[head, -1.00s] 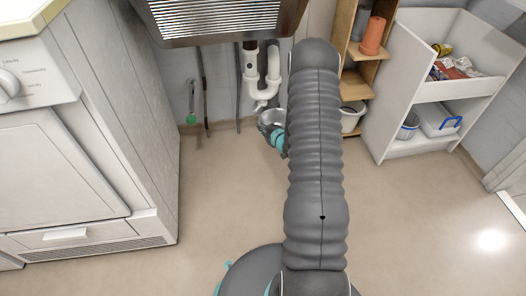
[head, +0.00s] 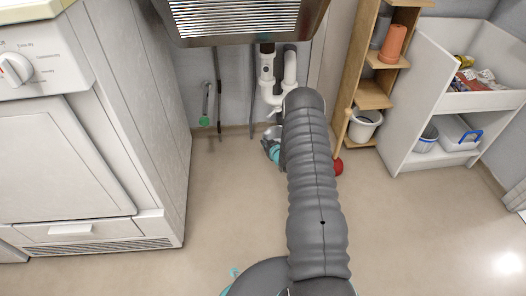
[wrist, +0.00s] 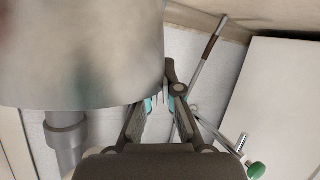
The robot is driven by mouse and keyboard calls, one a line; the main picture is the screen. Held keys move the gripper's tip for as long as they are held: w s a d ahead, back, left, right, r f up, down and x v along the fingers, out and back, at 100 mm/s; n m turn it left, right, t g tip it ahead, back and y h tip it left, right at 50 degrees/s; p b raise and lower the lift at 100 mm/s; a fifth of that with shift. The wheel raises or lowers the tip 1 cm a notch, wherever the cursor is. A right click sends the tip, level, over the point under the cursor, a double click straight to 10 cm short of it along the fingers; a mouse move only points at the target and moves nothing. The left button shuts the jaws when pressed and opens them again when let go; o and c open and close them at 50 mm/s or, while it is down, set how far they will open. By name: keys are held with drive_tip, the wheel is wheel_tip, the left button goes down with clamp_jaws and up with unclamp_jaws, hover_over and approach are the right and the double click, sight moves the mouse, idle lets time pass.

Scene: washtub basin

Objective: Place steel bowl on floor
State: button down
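The steel bowl (head: 273,132) shows in the head view as a small shiny patch left of my arm, beneath the sink pipe; my arm and gripper hide much of it. In the wrist view the bowl (wrist: 80,55) is a large, smooth grey curved wall filling the upper left. My gripper (wrist: 168,92) has its fingers brought together at the bowl's right edge and appears shut on its rim. In the head view my gripper (head: 272,152) is a teal and dark shape just below the bowl. The floor (head: 225,205) is bare beige in front of the wall.
The metal sink (head: 245,22) and white drain pipe (head: 268,68) hang above. A white appliance (head: 70,150) stands left. A plunger's red cup (head: 338,167) is right of my arm, near a white bucket (head: 364,125) and wooden shelf (head: 374,95). Open floor lies left of my arm.

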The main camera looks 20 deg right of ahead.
drive_tip(key=shift+w+a+f+b, duration=0.1)
drive_tip(key=shift+w+f+b, duration=0.05)
drive_tip(key=shift+f, duration=0.65)
drive_tip(key=shift+w+a+f+b, duration=0.1)
drive_tip(key=shift+w+f, duration=0.1)
drive_tip(key=shift+f, duration=0.6)
drive_tip(key=shift+w+a+f+b, duration=0.1)
drive_tip(key=shift+w+f+b, duration=0.05)
drive_tip(key=shift+f, duration=0.65)
drive_tip(key=c, duration=1.3)
unclamp_jaws()
